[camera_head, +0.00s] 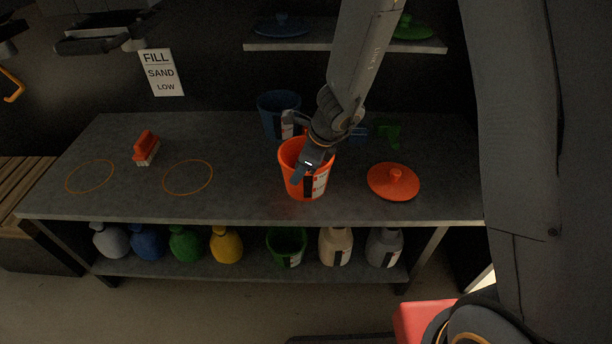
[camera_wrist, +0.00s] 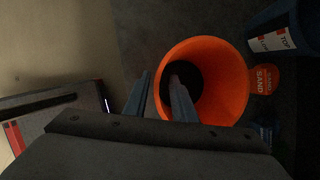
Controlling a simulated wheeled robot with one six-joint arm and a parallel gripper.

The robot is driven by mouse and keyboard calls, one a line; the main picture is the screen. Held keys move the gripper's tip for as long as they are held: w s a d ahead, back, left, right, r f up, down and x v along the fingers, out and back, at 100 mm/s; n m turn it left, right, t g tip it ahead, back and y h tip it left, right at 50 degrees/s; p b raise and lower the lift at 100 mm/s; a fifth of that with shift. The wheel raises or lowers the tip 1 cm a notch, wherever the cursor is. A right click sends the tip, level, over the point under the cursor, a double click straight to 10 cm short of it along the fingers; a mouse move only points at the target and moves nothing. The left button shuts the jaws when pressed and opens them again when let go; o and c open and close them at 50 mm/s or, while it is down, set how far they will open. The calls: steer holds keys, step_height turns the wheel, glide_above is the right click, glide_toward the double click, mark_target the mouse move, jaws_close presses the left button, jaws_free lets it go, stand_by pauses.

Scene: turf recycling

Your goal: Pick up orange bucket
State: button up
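The orange bucket (camera_head: 291,156) stands upright on the grey workbench, near its front edge. My gripper (camera_head: 304,171) reaches down over the bucket's rim. In the wrist view the bucket (camera_wrist: 228,75) is seen from above, with its dark inside showing. My gripper (camera_wrist: 160,76) has its fingers apart there. One finger is outside the bucket's wall and the other reaches over its opening, with the rim between them. A gap shows between the outer finger and the wall. Part of the bucket is hidden by my gripper in the head view.
A blue bucket (camera_head: 272,103) stands just behind. An orange lid (camera_head: 393,183) lies to the right on the workbench (camera_head: 240,207). An orange brush (camera_head: 146,145) lies left near two orange rings. Several bottles and a green bucket (camera_head: 287,245) stand on the lower shelf.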

steer(key=shift+w+a+f, duration=0.15)
steer(key=shift+a+f, duration=0.05)
steer(key=shift+f, duration=0.4)
jaws_close()
steer(key=shift+r, duration=0.1)
stand_by(0.9)
